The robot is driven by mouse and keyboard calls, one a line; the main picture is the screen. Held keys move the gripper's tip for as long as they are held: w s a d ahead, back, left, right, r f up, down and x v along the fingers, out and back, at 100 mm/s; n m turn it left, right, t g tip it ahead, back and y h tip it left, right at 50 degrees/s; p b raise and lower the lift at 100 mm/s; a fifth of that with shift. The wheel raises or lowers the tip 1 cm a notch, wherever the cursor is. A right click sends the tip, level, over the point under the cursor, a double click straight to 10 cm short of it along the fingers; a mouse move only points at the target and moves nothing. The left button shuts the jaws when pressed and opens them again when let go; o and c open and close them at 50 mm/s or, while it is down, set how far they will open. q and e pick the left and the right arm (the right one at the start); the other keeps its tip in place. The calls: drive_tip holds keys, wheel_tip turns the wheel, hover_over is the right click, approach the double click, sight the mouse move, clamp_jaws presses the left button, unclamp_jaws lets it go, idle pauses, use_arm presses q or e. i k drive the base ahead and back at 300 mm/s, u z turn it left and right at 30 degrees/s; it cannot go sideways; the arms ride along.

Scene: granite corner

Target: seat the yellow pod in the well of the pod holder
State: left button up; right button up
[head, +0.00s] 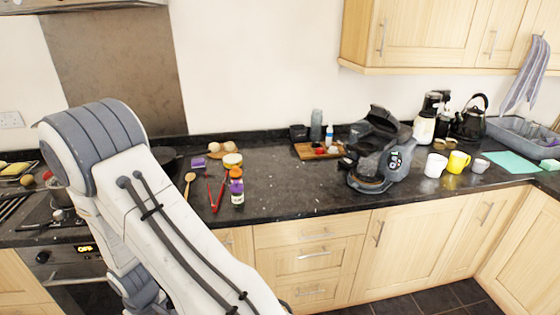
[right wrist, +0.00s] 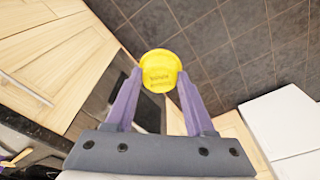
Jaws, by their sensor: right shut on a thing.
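In the right wrist view, the yellow pod (right wrist: 158,71) is held between the fingertips of my right gripper (right wrist: 157,84). My left gripper is in neither view, and the right gripper does not show in the head view.
A wooden board (head: 305,151) with small items lies left of the machine. White and yellow mugs (head: 457,162) stand to its right. Red tongs (head: 217,193) and a purple-labelled jar (head: 237,188) are left of centre. The counter between jar and machine is mostly clear.

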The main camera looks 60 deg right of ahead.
sight(362, 148)
drive_tip(key=z, duration=0.75)
drive_tip(key=i, duration=0.75)
drive_tip(key=z, duration=0.95)
